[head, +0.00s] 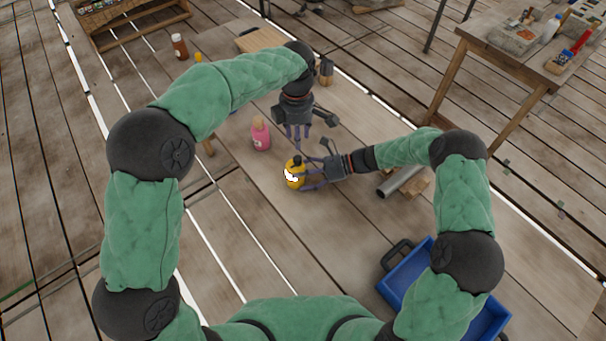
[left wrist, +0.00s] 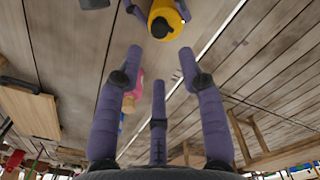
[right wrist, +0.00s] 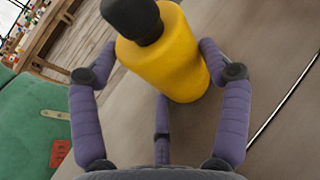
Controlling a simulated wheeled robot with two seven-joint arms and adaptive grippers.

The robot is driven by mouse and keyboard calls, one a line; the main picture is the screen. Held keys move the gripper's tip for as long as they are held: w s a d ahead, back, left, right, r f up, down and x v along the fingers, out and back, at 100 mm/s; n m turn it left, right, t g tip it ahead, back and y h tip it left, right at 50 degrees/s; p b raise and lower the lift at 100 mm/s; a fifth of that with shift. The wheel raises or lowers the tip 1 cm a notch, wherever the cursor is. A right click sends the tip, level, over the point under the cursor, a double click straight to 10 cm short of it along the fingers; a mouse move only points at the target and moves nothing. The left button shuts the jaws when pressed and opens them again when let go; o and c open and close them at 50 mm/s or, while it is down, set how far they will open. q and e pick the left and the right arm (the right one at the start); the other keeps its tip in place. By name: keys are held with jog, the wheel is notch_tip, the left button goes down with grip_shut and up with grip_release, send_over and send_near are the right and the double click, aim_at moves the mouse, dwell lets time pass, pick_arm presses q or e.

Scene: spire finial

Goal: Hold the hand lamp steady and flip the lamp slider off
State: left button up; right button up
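The yellow hand lamp (head: 295,182) stands on the wooden table, with a pale front patch and a black top. My right gripper (head: 306,176) has its purple fingers around the lamp from the right. In the right wrist view, fingers bend in against both sides of the yellow body (right wrist: 175,60), below the black top (right wrist: 132,20). My left gripper (head: 298,133) hangs above and behind the lamp, open and empty, fingers down. In the left wrist view the lamp (left wrist: 165,15) is at the top edge, beyond the spread fingertips (left wrist: 161,58). I cannot make out the slider.
A pink bottle (head: 261,135) stands left of the lamp. A grey pipe (head: 398,181) lies to the right. A blue crate (head: 405,274) is at the lower right. A brown bottle (head: 180,46) and a wooden board (head: 262,39) are farther back.

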pick_arm(q)
jog(key=c, duration=0.6)
grip_shut()
jog(key=m+h, duration=0.1)
jog(key=m, duration=1)
jog(key=m+h, duration=0.1)
jog(key=m, duration=1)
jog(key=m+t+h, duration=0.1)
jog(key=m, duration=0.9)
jog(key=shift+w+a+r+m+h, duration=0.1)
jog(key=shift+w+a+m+h, duration=0.1)
jog(key=shift+a+m+h, duration=0.15)
